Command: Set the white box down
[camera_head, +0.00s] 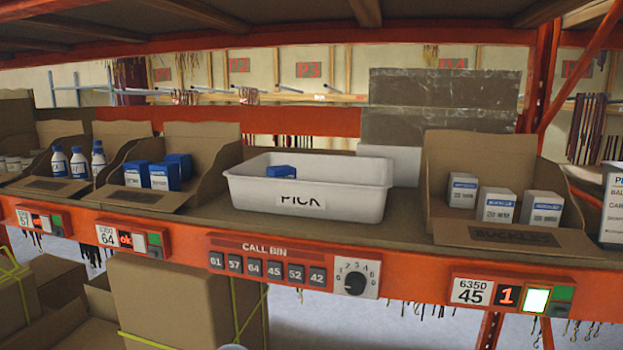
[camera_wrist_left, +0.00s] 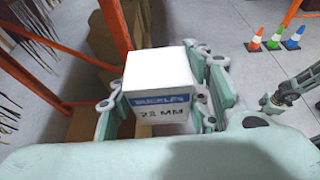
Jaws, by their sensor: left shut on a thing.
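The white box (camera_wrist_left: 160,72) with a blue band and the printing "BUCKLES 22 MM" is in the left wrist view. My left gripper (camera_wrist_left: 163,108) is shut on it, with a pad on each side. The held box and left gripper are out of the head view. A part of my other arm (camera_wrist_left: 294,88) shows at the right edge of the wrist view; its jaw state is unclear. In the head view a white PICK tote (camera_head: 300,202) stands mid-shelf with a blue box (camera_head: 281,172) inside.
A cardboard bin (camera_head: 497,237) at right holds three similar white boxes (camera_head: 497,205). A bin of blue boxes (camera_head: 165,177) and one of bottles (camera_head: 78,163) stand left. The orange shelf beam (camera_head: 415,265) runs in front. Small cones (camera_wrist_left: 274,38) stand on the floor.

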